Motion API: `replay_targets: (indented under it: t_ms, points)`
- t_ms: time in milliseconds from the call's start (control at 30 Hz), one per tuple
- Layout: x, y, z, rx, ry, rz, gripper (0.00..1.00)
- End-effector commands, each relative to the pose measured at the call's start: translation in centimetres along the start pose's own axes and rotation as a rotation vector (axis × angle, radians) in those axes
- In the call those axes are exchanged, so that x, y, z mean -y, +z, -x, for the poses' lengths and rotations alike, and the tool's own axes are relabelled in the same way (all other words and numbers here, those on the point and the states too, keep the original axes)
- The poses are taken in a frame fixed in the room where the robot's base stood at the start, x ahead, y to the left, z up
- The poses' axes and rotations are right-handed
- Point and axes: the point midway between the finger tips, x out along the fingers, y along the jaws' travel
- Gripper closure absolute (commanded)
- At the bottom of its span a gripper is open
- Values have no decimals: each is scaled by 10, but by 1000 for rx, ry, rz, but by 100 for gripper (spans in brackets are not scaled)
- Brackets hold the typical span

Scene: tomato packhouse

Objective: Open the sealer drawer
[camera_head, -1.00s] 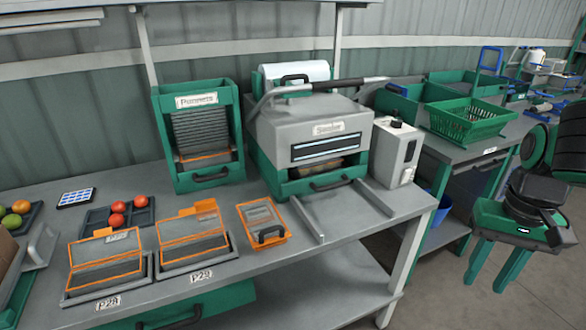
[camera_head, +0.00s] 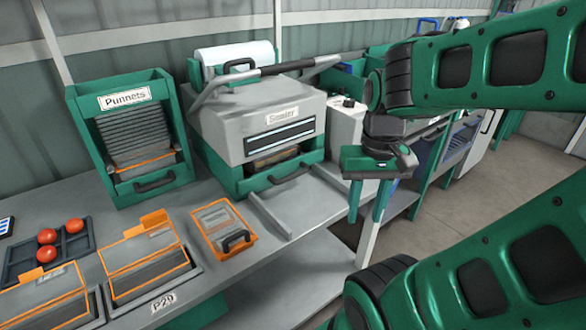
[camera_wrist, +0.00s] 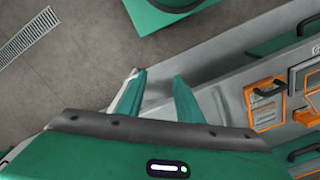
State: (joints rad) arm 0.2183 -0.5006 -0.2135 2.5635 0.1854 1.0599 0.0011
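The sealer (camera_head: 262,125) is a grey box on a green base, labelled "Sealer", standing on the bench in the head view. My gripper (camera_head: 368,200) points down to the right of the sealer, near the bench's right end, apart from the drawer handle. In the wrist view my gripper's two green fingers (camera_wrist: 158,98) stand apart with nothing between them; floor and the bench edge show beyond.
The grey bench (camera_head: 315,210) has two low rails in front of the sealer. An orange-framed container (camera_head: 224,228) lies left of the rails. A green punnet holder (camera_head: 132,140) stands further left, and a grey box (camera_head: 345,125) stands right of the sealer. The floor to the right is open.

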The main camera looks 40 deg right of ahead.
Motion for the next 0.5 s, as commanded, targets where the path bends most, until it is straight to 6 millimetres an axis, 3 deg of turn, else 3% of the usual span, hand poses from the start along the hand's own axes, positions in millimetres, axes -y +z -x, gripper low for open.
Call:
replay_targets:
  t_ms: [167, 500]
  points:
    - [22, -36, 14, -36, -7, -155, 68]
    - [89, -170, 38, -107, -103, -695, 68]
